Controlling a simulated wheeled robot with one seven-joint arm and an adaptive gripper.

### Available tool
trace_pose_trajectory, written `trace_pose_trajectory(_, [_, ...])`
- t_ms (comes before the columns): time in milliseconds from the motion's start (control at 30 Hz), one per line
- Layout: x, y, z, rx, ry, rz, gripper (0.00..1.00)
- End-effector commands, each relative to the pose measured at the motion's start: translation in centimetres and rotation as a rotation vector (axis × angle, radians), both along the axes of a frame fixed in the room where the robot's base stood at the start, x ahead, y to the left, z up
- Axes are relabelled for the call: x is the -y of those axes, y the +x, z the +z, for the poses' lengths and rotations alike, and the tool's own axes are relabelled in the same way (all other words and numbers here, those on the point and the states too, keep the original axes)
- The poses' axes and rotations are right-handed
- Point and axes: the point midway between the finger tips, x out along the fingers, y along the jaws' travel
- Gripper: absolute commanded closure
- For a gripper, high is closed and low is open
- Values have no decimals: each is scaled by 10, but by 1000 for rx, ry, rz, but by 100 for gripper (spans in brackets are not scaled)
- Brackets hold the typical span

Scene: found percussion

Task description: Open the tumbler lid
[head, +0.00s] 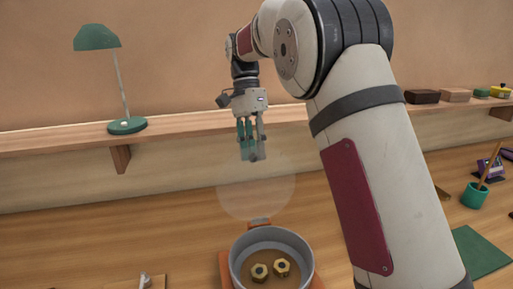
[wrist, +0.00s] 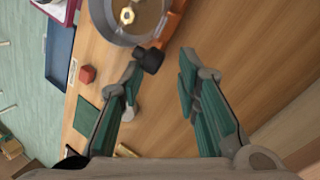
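The tumbler (head: 237,270) is a grey round drum in an orange frame, with brass hex nuts (head: 259,271) inside. Its clear lid (head: 255,196) stands raised behind the drum, above the orange hinge (head: 260,223), leaving the top uncovered. My gripper (head: 251,157) is above and behind the drum, overlapping the lid's upper edge in the head view. In the wrist view my gripper (wrist: 162,62) has its green-padded fingers apart and empty. A dark knob (wrist: 149,60) shows near the left fingertip, beside the drum rim (wrist: 98,18); I cannot tell whether they touch.
A wall shelf (head: 185,123) runs behind, with a green lamp (head: 126,125) at left and small blocks (head: 455,95) at right. A green cup (head: 474,196) and green mat (head: 480,252) lie at right. The bench left of the drum is mostly clear.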

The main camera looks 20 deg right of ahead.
Motion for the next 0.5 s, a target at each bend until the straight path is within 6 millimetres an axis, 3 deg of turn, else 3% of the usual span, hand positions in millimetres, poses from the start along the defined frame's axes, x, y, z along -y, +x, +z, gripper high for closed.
trace_pose_trajectory(33, [-12, -4, -22, -46, 18, 11, 60])
trace_pose_trajectory(200, [-12, -4, -21, -45, 17, 11, 48])
trace_pose_trajectory(500, [-11, -4, -20, -44, 16, 9, 50])
